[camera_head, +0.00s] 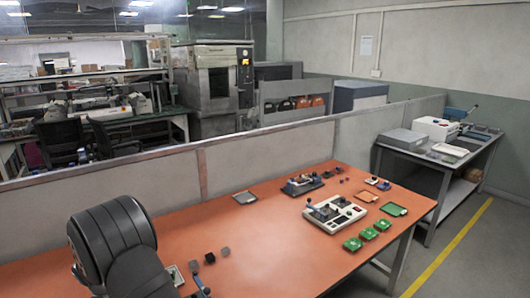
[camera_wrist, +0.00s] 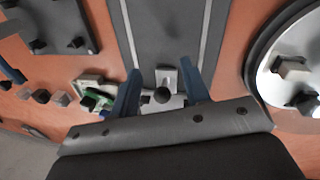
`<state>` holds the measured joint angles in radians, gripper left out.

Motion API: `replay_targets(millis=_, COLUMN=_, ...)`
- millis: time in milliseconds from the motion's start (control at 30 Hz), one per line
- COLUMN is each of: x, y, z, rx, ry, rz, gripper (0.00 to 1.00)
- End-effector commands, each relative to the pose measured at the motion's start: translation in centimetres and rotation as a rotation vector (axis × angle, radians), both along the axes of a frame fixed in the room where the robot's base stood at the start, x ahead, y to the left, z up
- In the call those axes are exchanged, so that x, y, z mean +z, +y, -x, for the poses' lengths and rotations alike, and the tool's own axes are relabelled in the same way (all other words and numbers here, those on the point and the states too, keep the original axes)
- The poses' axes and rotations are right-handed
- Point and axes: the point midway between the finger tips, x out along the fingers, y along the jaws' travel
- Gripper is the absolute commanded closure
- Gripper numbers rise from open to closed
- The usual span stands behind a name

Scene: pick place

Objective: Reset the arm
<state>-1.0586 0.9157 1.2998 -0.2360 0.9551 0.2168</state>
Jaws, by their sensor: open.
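My gripper (camera_wrist: 160,88) shows in the wrist view as two blue fingers standing apart, with nothing clamped between them. A dark round knob (camera_wrist: 162,95) and a pale bracket (camera_wrist: 168,77) appear in the gap between the fingers; I cannot tell how far below they lie. In the head view my black arm stands at the lower left, and the gripper end is not clearly seen there.
The wrist view shows a round white tray (camera_wrist: 278,100) at right and a dark plate (camera_wrist: 62,18) at left.

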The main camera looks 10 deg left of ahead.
Motion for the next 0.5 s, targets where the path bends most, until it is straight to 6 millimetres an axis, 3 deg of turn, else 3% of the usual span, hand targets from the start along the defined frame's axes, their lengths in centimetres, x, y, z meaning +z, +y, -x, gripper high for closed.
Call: replay_targets(millis=500, x=0.1, y=-6.4, z=6.5, rx=0.002, ry=0.000, rz=0.000, gripper=0.57)
